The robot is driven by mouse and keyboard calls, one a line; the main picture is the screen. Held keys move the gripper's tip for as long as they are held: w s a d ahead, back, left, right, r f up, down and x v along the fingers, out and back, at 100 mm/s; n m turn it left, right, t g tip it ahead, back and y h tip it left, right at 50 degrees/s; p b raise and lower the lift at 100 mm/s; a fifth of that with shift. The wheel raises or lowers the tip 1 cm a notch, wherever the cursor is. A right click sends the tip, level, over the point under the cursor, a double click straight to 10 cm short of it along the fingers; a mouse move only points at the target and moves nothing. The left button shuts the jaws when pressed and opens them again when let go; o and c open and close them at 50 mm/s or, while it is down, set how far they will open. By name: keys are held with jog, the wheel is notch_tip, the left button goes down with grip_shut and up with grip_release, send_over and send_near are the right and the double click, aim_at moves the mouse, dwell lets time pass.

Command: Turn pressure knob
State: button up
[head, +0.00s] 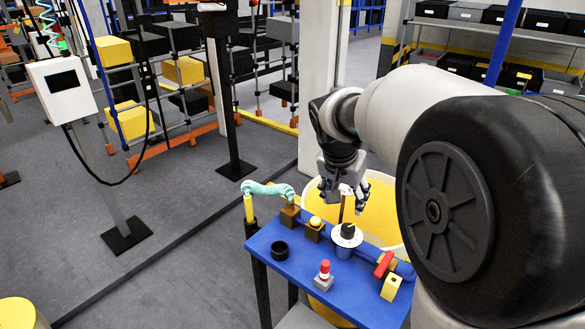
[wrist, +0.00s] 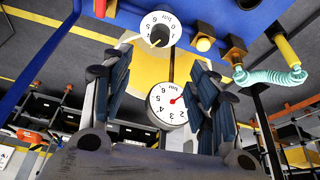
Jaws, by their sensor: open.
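The pressure knob (head: 348,231) is a black knob on a white round dial atop a cylinder on the blue bench. In the wrist view, the knob (wrist: 158,37) is on a numbered white dial near the top, beyond my fingertips. My gripper (head: 343,203) points down, just behind the knob. In the wrist view, my gripper (wrist: 160,64) has its fingers wide apart with nothing clasped. A round pressure gauge (wrist: 171,106) with a red needle shows between the fingers. Its exact distance from them is unclear.
A teal hose (head: 265,189) rises at left. A yellow tub (head: 380,200) stands behind.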

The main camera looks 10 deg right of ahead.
aim_at(348, 228)
jog(key=b+x, duration=0.5)
jog(key=x, duration=1.3)
jog(key=shift+w+d+r, duration=0.1)
jog(key=shift+d+r, duration=0.05)
jog(key=c, duration=1.1)
